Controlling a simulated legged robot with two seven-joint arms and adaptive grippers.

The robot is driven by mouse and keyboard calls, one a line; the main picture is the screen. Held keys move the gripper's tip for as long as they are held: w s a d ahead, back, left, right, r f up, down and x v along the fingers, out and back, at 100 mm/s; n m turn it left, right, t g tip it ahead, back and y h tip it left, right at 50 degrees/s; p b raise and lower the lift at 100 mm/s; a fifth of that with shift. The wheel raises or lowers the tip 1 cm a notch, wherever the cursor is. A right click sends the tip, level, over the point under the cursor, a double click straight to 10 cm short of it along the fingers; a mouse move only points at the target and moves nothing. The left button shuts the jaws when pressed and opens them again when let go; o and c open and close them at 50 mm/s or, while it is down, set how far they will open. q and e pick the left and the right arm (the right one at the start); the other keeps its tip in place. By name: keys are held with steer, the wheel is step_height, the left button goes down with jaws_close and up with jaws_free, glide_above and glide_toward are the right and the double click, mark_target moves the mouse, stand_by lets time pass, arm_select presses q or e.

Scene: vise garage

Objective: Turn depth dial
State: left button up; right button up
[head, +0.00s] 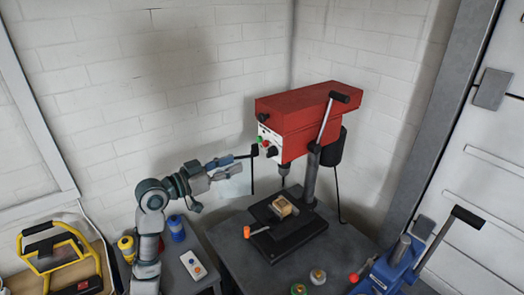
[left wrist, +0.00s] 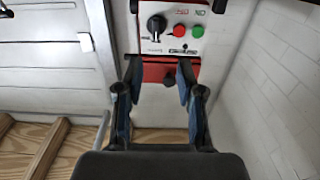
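The red drill press (head: 310,108) stands on the dark workbench. Its white front panel (left wrist: 180,45) carries a black dial (head: 272,151), also seen in the left wrist view (left wrist: 157,26). A second black knob (head: 264,117) sits on the red housing and shows in the left wrist view (left wrist: 170,80). No readable label tells which is the depth dial. My left gripper (head: 234,163) is in front of the drill press head, open and empty. In the left wrist view its fingers (left wrist: 159,72) are apart, with the second knob between them in the picture. My right gripper is not in view.
Red (left wrist: 180,31) and green (left wrist: 198,31) buttons sit beside the panel dial. A wooden block (head: 282,206) rests on the drill table. A blue vise (head: 390,272) is at lower right, and a yellow work light (head: 58,258) at lower left.

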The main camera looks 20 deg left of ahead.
mark_target(267, 152)
arm_select(q)
steer(key=x, duration=0.3)
steer(key=p+x, duration=0.1)
steer(key=x, duration=0.7)
steer(key=shift+s+d+r+p, duration=0.1)
steer(key=shift+s+d+p, duration=0.25)
steer(key=shift+w+d, duration=0.15)
steer(key=shift+w, duration=0.15)
steer(key=shift+a, duration=0.2)
steer(key=shift+a, duration=0.1)
steer(key=shift+c, duration=0.2)
jaws_close()
steer(key=shift+s, duration=0.1)
